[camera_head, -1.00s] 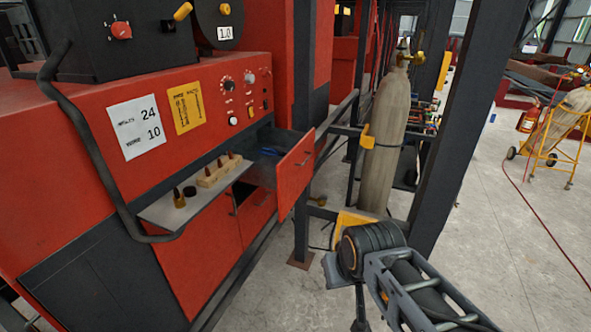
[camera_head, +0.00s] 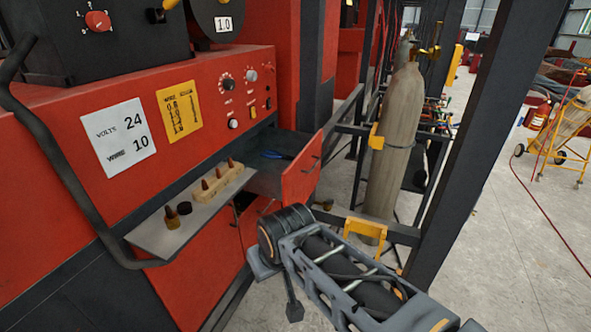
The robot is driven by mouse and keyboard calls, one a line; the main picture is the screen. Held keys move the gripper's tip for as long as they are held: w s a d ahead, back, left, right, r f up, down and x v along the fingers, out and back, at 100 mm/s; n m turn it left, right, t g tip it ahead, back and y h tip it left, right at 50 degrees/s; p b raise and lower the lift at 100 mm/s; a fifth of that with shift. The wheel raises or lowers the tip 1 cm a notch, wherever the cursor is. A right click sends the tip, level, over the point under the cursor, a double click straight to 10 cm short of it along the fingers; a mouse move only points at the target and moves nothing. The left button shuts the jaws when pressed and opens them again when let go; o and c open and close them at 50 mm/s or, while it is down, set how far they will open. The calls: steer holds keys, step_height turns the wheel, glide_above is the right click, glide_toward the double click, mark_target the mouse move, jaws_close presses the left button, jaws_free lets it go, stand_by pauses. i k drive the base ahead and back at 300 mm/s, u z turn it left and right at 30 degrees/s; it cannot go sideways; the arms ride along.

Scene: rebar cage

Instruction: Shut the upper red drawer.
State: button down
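The upper red drawer (camera_head: 301,172) stands pulled out from the red machine, its red front facing right with a dark handle on it. Its grey inside shows, with a blue item (camera_head: 273,154) lying in it. A lower red front with a dark handle sits beneath it, partly hidden. My arm reaches in from the bottom right, its dark rounded end below and in front of the open drawer, apart from it as far as I can see. My gripper's fingers are not visible.
A grey shelf (camera_head: 150,238) with a wooden block (camera_head: 221,182) of brass tips juts out left of the drawer. A gas cylinder (camera_head: 397,140) and a dark post (camera_head: 475,130) stand to the right. A dark curved rail (camera_head: 62,165) runs along the machine.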

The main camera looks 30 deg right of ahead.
mark_target(288, 182)
steer(key=z, duration=0.55)
steer(key=i, duration=1.05)
steer(key=z, duration=0.3)
